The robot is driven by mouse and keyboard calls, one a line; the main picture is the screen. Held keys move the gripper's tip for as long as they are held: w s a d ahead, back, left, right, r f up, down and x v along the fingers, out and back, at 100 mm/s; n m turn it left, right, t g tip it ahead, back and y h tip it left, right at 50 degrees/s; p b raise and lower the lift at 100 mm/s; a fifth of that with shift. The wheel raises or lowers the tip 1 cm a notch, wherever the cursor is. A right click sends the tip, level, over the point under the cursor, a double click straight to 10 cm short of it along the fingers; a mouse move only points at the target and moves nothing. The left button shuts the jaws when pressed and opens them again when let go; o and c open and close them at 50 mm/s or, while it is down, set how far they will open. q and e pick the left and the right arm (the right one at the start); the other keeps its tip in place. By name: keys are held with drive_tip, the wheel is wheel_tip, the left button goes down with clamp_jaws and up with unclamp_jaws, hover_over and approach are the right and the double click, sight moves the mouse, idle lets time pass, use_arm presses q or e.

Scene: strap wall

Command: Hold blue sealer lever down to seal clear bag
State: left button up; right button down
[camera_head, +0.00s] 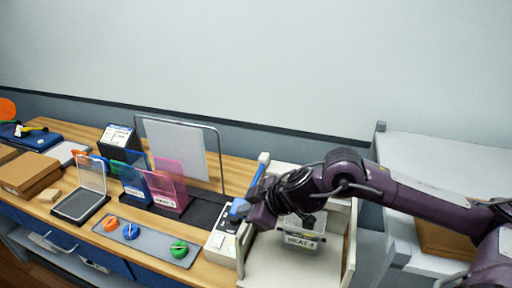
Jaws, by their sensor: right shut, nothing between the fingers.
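The blue sealer lever (257,178) runs along the top of a white sealer (221,244) near the table's right end. Its near end is a wider blue part (239,209). My right gripper (254,218) is shut and empty, at the lever's near end. The gripper partly hides this area, so I cannot tell whether it touches the lever or how far down the lever is. I cannot clearly make out a clear bag at the sealer. My left gripper is not in view.
A clear bin labelled HEAT 4 (304,240) sits in a pale tray (270,270) beneath my right arm. Blue (133,183) and pink (169,186) clear panels stand left of the sealer. Orange, blue and green knobs (179,249) lie on a grey strip.

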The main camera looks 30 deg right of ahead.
drive_tip(key=shift+d+f, duration=0.15)
drive_tip(key=shift+f, duration=0.1)
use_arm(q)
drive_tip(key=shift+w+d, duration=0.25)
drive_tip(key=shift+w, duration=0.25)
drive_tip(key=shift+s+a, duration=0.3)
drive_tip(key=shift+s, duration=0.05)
use_arm(e)
drive_tip(key=shift+f, duration=0.15)
idle(0.5)
idle(0.8)
